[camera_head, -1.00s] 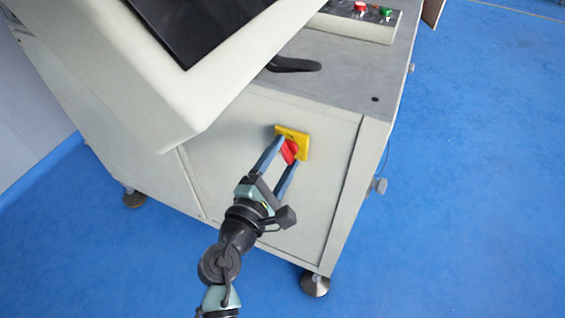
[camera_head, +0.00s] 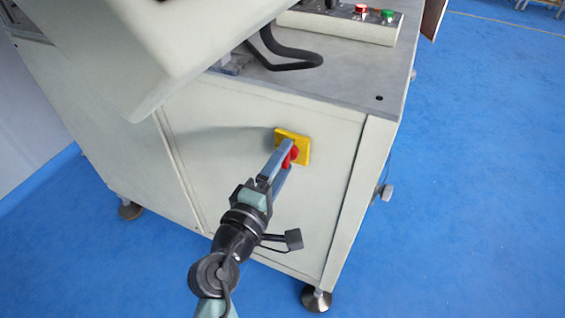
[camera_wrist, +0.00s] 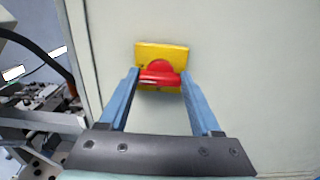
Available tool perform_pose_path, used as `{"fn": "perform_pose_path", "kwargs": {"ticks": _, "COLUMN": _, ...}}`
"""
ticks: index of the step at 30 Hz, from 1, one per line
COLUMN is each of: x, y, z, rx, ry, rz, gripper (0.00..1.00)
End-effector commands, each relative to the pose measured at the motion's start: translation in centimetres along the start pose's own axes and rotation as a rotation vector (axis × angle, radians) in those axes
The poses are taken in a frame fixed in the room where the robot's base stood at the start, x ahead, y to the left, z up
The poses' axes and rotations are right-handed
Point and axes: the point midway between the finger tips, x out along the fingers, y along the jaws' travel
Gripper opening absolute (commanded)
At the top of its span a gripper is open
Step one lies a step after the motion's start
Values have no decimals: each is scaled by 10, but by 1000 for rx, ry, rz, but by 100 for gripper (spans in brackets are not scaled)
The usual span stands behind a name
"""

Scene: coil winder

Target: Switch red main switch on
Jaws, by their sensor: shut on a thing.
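The red main switch (camera_head: 292,155) is a knob on a square yellow plate (camera_head: 304,148) on the pale end panel of the machine. My gripper (camera_head: 284,155) reaches up to it from the lower left, and its two blue fingers are shut on the red knob. In the wrist view the red knob (camera_wrist: 159,74) sits between the fingertips, with its bar running across from one finger to the other. The yellow plate (camera_wrist: 165,48) shows behind and above it. The fingers partly hide the knob in the head view.
A control box (camera_head: 340,24) with red and green buttons stands on the machine's top (camera_head: 350,75), near a black bent handle (camera_head: 292,58). A large pale housing (camera_head: 135,45) overhangs at upper left. Blue floor (camera_head: 480,180) is clear to the right.

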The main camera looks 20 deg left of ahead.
Motion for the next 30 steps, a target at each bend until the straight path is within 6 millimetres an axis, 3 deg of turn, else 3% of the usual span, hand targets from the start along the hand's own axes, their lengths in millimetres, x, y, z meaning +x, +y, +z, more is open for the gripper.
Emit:
{"fn": "perform_pose_path", "kwargs": {"ticks": 9, "x": 0, "y": -1, "z": 0, "rx": 0, "ry": -1, "rz": -3, "gripper": 9}}
{"fn": "perform_pose_path", "kwargs": {"ticks": 10, "x": 0, "y": -1, "z": 0, "rx": 0, "ry": -1, "rz": -3, "gripper": 68}}
{"fn": "perform_pose_path", "kwargs": {"ticks": 15, "x": 0, "y": -1, "z": 0, "rx": 0, "ry": 0, "rz": -2, "gripper": 95}}
{"fn": "perform_pose_path", "kwargs": {"ticks": 25, "x": -3, "y": -1, "z": 0, "rx": 0, "ry": 1, "rz": -2, "gripper": 95}}
{"fn": "perform_pose_path", "kwargs": {"ticks": 30, "x": -25, "y": -1, "z": 0, "rx": 0, "ry": 2, "rz": -2, "gripper": 95}}
